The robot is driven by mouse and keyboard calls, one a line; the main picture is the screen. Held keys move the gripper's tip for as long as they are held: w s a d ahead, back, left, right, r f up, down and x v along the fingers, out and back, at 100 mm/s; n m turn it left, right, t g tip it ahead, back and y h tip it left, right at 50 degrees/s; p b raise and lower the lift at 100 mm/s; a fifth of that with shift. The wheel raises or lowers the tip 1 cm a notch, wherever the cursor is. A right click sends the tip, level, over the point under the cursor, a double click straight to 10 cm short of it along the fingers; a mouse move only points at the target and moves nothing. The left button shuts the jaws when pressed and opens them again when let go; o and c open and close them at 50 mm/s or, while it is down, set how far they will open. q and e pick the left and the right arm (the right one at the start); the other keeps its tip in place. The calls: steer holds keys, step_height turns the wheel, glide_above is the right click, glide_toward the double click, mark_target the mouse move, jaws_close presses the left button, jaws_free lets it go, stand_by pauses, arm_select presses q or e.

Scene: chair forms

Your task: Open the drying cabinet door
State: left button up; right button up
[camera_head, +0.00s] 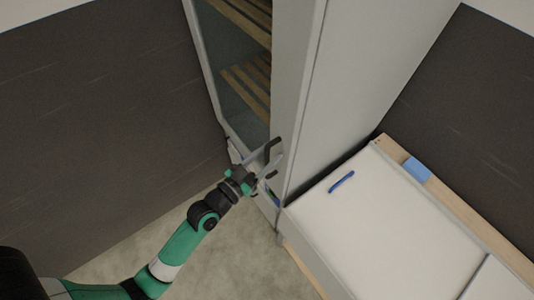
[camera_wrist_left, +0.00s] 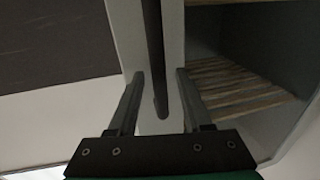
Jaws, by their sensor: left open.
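The drying cabinet (camera_head: 312,90) is a tall pale grey cabinet. Its door (camera_head: 204,70) has a pale frame around a dark pane or opening, with wooden slats inside. I cannot tell whether the door stands slightly ajar. A dark bar handle (camera_head: 273,144) is at the right side of the front, low down. My left gripper (camera_head: 268,163) is open at the handle. In the left wrist view the handle (camera_wrist_left: 155,60) runs between the two open fingers (camera_wrist_left: 158,75), with gaps showing on both sides. My right gripper is not in view.
A white-topped bench (camera_head: 400,225) with a wooden back rail (camera_head: 475,205) stands right of the cabinet. A blue handle (camera_head: 341,182) and a blue block (camera_head: 417,169) are on it. Dark walls (camera_head: 100,110) close in behind. The floor (camera_head: 200,255) before the cabinet is clear.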

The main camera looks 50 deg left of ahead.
arm_select(q)
jaws_close()
stand_by(1.3)
